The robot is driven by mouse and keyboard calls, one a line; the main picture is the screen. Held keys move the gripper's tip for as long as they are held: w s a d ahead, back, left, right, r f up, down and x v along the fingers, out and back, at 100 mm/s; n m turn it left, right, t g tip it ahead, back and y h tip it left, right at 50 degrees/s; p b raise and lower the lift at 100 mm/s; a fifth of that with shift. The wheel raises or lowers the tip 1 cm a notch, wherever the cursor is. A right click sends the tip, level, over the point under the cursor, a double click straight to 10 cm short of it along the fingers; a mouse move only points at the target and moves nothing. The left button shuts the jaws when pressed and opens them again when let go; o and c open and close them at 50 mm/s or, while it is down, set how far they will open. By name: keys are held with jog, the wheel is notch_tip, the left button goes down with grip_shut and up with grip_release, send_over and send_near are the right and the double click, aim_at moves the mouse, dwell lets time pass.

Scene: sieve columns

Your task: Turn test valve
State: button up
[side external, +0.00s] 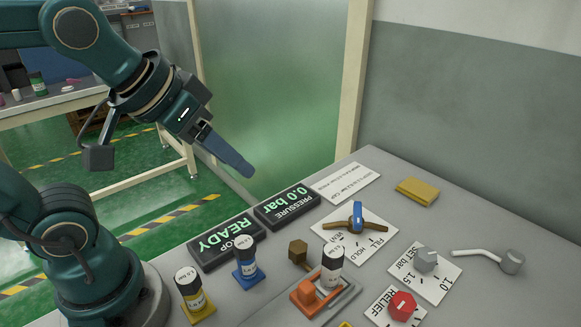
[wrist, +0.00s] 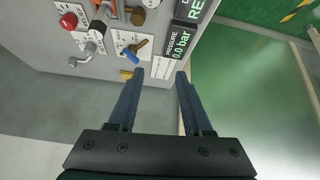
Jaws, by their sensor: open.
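A valve with a blue and bronze handle (side external: 356,217) sits on a white plate (side external: 335,240) marked FILL, HOLD and VENT. Its bronze bar lies roughly sideways in the side view, with the blue part upright at its middle. The valve also shows in the wrist view (wrist: 133,52), beyond the fingertips and to the left. My gripper (side external: 246,170) is in the air at the far left of the valve, apart from it. In the wrist view my gripper (wrist: 160,74) is open, with nothing between its two dark blue fingers.
The pressure display (side external: 287,206) reads 0.0 bar; another display (side external: 225,242) reads READY. A red RELIEF knob (side external: 402,305), a grey set knob (side external: 426,259), a grey lever (side external: 510,261), labelled cylinders (side external: 188,281) and a yellow block (side external: 417,191) stand on the bench. The wall is behind.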

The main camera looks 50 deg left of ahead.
jog(key=shift+m+g, duration=0.5)
jog(key=shift+g, duration=0.2)
jog(key=s+f, duration=0.4)
jog(key=shift+s+d, duration=0.15)
jog(key=shift+s, duration=0.05)
